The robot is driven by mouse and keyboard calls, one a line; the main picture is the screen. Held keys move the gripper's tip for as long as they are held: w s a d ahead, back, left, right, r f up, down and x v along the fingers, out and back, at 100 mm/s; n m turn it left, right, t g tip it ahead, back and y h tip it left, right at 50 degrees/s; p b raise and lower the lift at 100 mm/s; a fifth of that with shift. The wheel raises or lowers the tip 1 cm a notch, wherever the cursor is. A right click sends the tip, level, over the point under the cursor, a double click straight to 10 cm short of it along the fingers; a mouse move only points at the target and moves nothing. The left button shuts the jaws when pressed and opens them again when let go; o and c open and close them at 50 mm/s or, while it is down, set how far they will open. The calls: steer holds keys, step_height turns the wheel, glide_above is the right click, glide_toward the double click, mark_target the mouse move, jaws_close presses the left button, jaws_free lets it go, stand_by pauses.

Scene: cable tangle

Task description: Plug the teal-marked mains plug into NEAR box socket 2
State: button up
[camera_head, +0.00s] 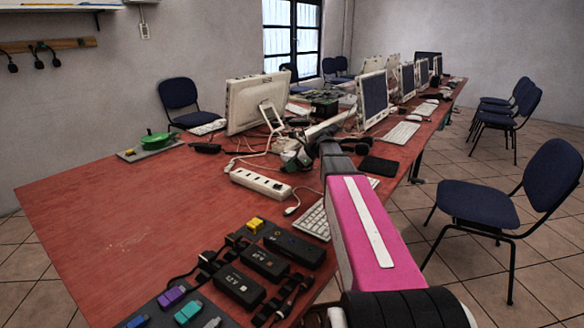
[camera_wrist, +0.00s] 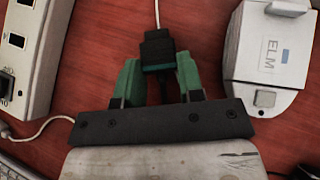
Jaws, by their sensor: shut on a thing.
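A dark plug (camera_wrist: 157,48) with a teal band sits between the green fingers of my gripper (camera_wrist: 158,78) in the wrist view. My gripper is shut on it, and its light cable runs away toward the top of that view. In the head view my gripper (camera_head: 294,158) is above the red table, with the plug too small to make out. A white socket box (camera_head: 260,183) lies on the table just left of and nearer than my gripper. A white box with dark openings (camera_wrist: 22,50) is at the left of the wrist view, apart from the plug. Socket numbers are not readable.
A white block marked ELM (camera_wrist: 270,50) is close on the right in the wrist view. A monitor (camera_head: 246,104), white cables and a keyboard (camera_head: 316,220) crowd the area. Black boxes (camera_head: 240,287) lie at the front.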

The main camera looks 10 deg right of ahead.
step_height(320, 180, up, 7)
steer(key=shift+f, duration=0.15)
steer(key=shift+o, duration=1.1)
steer(key=shift+c, duration=1.1)
